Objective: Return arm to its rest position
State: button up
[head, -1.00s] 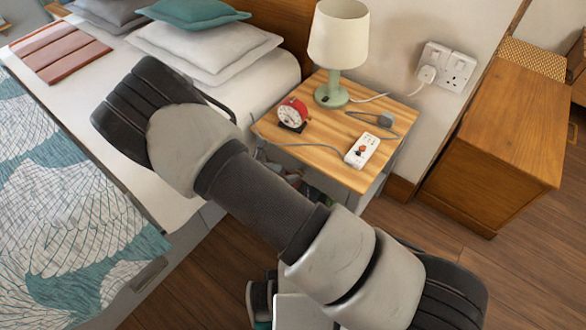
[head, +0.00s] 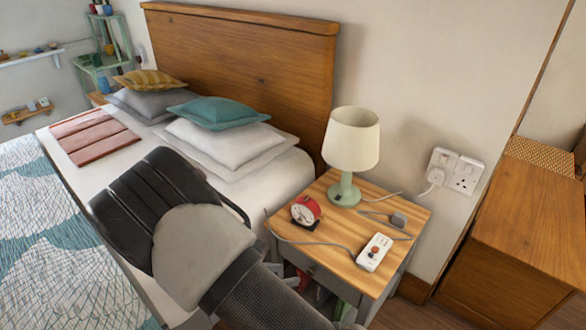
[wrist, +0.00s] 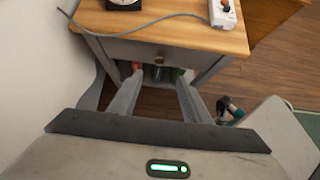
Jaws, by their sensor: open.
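My gripper (wrist: 160,78) shows in the wrist view, with its two fingers apart and nothing between them. It is in front of the wooden-topped nightstand (wrist: 150,40), below the top and facing the drawer front and the open space under it. In the head view my arm reaches up from the bottom toward the bed, in front of the nightstand (head: 330,240).
The bed (head: 255,178) is at left, a wooden cabinet (head: 525,235) at right. Items stand under the drawer.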

jog(key=s+d+r+m+g, duration=0.1)
jog(key=d+r+m, duration=0.4)
jog(key=r, duration=0.3)
jog(key=d+r+m+g+y, duration=0.1)
jog(key=d+r+m, duration=0.3)
jog(key=r+m, duration=0.3)
jog(key=s+d+r+m+g, duration=0.15)
jog(key=d+r+m, duration=0.3)
jog(key=r, duration=0.45)
jog(key=s+d+r+m+t+y, duration=0.1)
jog(key=s+d+r+m+y, duration=0.15)
jog(key=s+r+m, duration=0.4)
jog(key=s+d+r+m+t+y, duration=0.1)
jog(key=s+d+r+m+y, duration=0.15)
jog(key=s+r+m, duration=0.4)
notch_tip(320, 180, up, 22)
jog(key=s+n+p, duration=0.1)
jog(key=p, duration=1.9)
jog(key=shift+s+d, duration=0.3)
